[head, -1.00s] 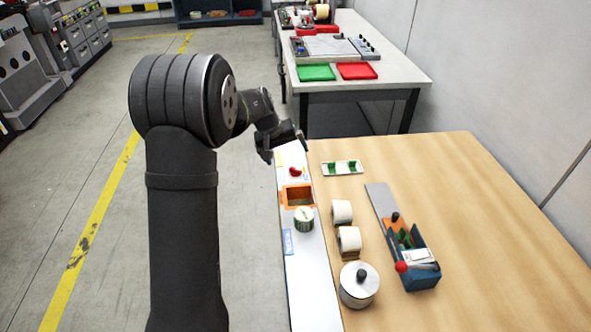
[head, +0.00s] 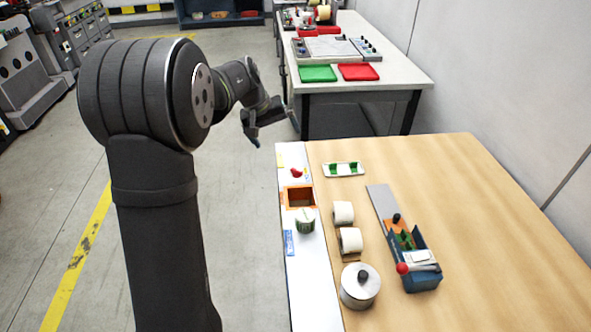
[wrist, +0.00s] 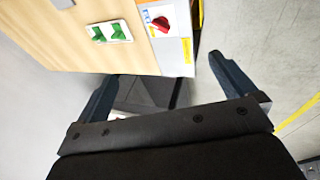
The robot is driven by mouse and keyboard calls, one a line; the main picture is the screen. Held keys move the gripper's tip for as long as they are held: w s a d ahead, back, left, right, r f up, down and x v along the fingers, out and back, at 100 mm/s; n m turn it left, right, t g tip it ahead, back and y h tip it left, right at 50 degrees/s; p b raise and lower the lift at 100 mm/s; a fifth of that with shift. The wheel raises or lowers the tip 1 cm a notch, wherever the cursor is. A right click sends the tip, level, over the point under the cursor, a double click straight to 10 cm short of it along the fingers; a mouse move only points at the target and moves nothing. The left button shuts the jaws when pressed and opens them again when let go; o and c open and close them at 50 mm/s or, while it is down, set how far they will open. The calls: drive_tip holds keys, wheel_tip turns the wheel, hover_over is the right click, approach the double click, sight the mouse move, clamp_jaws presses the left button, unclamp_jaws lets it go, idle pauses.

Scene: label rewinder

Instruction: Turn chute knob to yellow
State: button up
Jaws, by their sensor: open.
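A red knob (head: 296,173) sits near the far end of the white strip (head: 307,282) along the table's left edge. In the wrist view the red knob (wrist: 162,24) is on a white plate at the top, with a yellow patch (wrist: 187,50) near it at the corner. Its exact pointing direction is too small to tell. A round white-and-green piece (head: 305,220) also stands on the strip; I cannot tell which is the chute knob. My gripper (head: 275,133) is open and empty, beyond the table's far left corner, apart from the knob.
An orange-rimmed bin (head: 299,196) lies between the red knob and the round piece. The table's right side is clear.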

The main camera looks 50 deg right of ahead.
drive_tip(key=shift+a+r, duration=0.15)
drive_tip(key=shift+r, duration=0.15)
